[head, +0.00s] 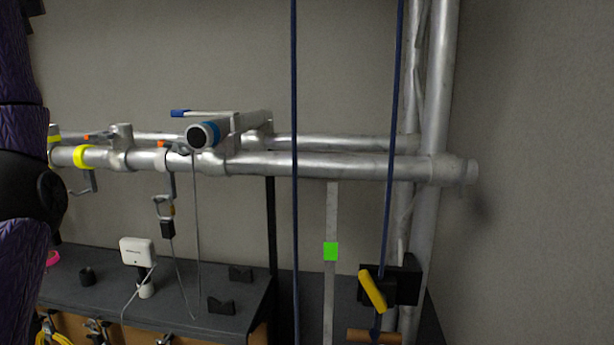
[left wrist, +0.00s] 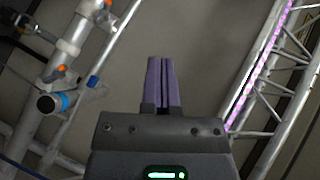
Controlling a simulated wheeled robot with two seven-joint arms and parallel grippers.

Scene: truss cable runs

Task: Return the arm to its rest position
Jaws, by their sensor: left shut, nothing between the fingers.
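My left gripper (left wrist: 163,82) shows in the left wrist view with its two purple fingers pressed together and nothing between them. It points at a plain grey wall and touches nothing that I can see. In the head view my left arm, purple and black, runs down the left edge, and its gripper is out of frame. My right arm and gripper are in neither view.
Silver truss pipes (head: 330,165) cross the head view. Blue ropes (head: 294,120) hang in front. A dark table (head: 190,285) holds a white device (head: 138,252). The left wrist view shows a truss (left wrist: 262,90) at right and clamped pipes (left wrist: 75,35) at left.

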